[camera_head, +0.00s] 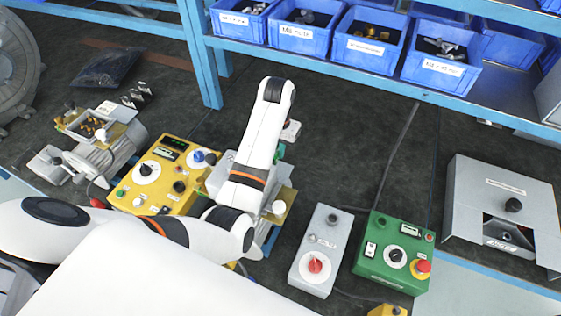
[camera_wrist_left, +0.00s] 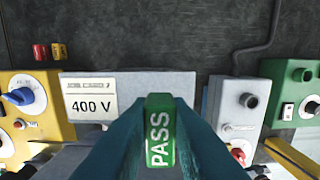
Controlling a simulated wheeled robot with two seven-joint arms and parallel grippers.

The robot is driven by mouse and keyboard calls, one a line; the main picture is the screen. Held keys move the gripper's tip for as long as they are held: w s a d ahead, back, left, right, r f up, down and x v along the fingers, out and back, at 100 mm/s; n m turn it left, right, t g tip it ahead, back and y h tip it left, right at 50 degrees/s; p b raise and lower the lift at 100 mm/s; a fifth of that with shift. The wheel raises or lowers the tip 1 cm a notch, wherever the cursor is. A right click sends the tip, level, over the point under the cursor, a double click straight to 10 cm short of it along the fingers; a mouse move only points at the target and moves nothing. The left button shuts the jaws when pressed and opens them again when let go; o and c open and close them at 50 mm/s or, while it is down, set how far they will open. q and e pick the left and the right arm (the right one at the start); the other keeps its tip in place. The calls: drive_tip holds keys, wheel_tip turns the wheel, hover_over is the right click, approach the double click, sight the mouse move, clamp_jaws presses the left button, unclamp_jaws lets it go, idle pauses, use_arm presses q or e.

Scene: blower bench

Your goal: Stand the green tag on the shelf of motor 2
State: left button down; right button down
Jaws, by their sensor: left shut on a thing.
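The green tag (camera_wrist_left: 160,135), lettered PASS, is upright in the left wrist view between the teal fingers of my left gripper (camera_wrist_left: 160,115), which is shut on it. Behind it is a pale grey panel (camera_wrist_left: 150,84) with a card (camera_wrist_left: 89,107) reading 400 V and what looks like JOB CARD 2. Whether the tag touches the panel or shelf cannot be told. In the head view, my left arm covers most of the motor 2 unit (camera_head: 217,178), and its fingertips are mostly hidden. A bit of green shows beside the arm. My right gripper is not in view.
A yellow control box (camera_head: 157,178) stands left of the unit. A grey box with a red knob (camera_head: 315,250) and a green box (camera_head: 395,252) stand right. Red (camera_wrist_left: 40,52) and yellow (camera_wrist_left: 59,51) tags lie behind. Another motor (camera_head: 105,155) is far left.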

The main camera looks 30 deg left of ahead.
sight(277, 159)
use_arm(q)
drive_tip(key=shift+s+f, duration=0.1)
drive_tip(key=shift+f, duration=0.7)
drive_tip(key=f+p, duration=0.1)
drive_tip(key=f, duration=0.2)
drive_tip(key=shift+a, duration=0.2)
drive_tip(key=shift+d+f, duration=0.1)
drive_tip(key=shift+f, duration=0.1)
drive_tip(key=c, duration=1.3)
unclamp_jaws()
drive_tip(key=shift+c, duration=0.2)
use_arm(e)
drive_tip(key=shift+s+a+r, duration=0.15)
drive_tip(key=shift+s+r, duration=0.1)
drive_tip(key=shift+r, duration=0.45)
use_arm(q)
drive_tip(key=shift+r, duration=0.1)
